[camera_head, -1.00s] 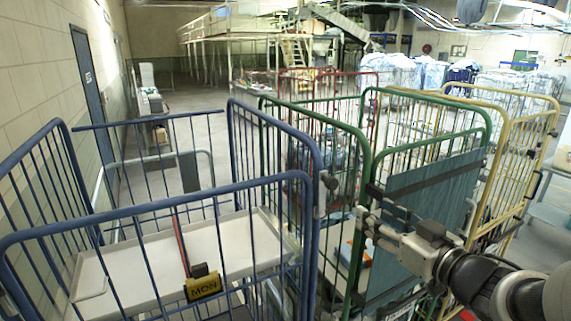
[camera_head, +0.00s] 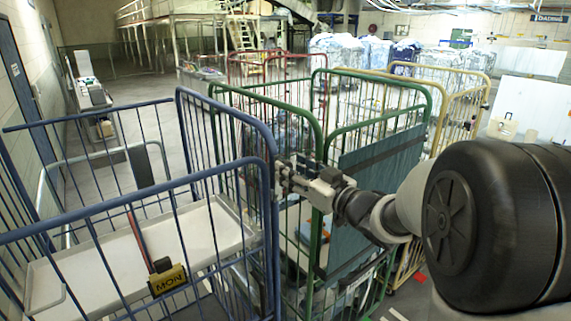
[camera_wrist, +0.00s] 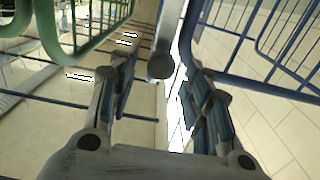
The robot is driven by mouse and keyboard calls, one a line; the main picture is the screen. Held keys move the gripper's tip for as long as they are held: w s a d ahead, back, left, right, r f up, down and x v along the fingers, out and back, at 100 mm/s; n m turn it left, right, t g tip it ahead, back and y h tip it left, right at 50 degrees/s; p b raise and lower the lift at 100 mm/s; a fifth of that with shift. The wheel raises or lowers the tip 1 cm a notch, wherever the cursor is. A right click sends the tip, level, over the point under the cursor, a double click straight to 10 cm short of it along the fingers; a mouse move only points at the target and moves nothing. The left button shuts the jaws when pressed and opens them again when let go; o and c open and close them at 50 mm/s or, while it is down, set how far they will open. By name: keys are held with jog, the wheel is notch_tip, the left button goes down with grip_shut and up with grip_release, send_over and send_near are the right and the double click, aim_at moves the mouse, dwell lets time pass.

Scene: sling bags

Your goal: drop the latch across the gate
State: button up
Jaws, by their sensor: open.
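The blue cage's front gate (camera_head: 150,206) has an arched top rail, and its right end stands by the blue corner post. My gripper (camera_head: 283,174) is at that corner, and its fingers cover most of the latch there. In the wrist view my gripper (camera_wrist: 159,88) is open, with a finger on each side. A grey bar, apparently the latch (camera_wrist: 166,35), comes down from the top edge and ends in a round knob between and just beyond the fingertips. Blue rails (camera_wrist: 245,88) show to its right. I cannot tell whether either finger touches it.
A green cage (camera_head: 318,240) with a dark panel (camera_head: 375,180) stands close right of the blue cage, under my arm. Red and yellow cages stand behind.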

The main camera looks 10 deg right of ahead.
jog(key=shift+x, duration=1.55)
grip_shut()
